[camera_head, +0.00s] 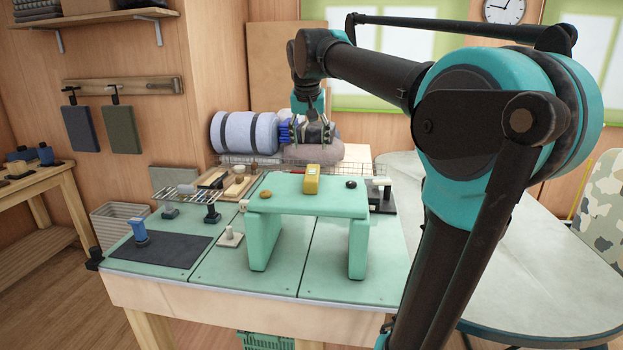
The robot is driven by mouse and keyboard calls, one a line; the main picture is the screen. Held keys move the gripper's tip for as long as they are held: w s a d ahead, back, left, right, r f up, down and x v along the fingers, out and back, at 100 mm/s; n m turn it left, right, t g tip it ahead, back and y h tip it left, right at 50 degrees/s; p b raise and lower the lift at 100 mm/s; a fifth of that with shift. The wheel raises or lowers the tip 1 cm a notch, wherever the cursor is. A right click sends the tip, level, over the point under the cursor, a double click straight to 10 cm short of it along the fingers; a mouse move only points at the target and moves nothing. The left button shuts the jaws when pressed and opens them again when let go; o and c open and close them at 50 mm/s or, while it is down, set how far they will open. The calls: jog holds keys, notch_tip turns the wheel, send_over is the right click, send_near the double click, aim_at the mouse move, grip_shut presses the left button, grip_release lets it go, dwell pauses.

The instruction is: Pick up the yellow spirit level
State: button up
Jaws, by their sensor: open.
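A small yellow block-like thing (311,180), which looks like the yellow spirit level, stands on top of the mint-green bench-shaped stand (285,207). It appears end-on, so I cannot tell its full length. My gripper (312,138) hangs above and behind it in the picture, pointing down. The gripper is open and apart from the yellow thing. Blue and grey things lie behind the fingers, so the fingertips are partly hard to make out.
A brown round piece (265,194) and a black round piece (351,184) lie on the stand, either side of the yellow thing. A wire rack (187,194) stands left. A dark mat (160,250) bears a blue-topped tool (139,232). Rolled bundles (245,133) lie behind.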

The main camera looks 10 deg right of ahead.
aim_at(312, 172)
jog(key=x, duration=0.8)
jog(key=shift+w+f, duration=0.2)
jog(key=shift+f, duration=0.15)
jog(key=shift+w+d+x, duration=0.1)
jog(key=shift+w+x, duration=0.05)
jog(key=shift+x, duration=1.15)
jog(key=shift+w+d+x, duration=0.15)
jog(key=shift+x, duration=1.15)
jog(key=shift+r, duration=0.15)
jog(key=shift+c, duration=0.6)
grip_shut()
notch_tip(312, 172, up, 20)
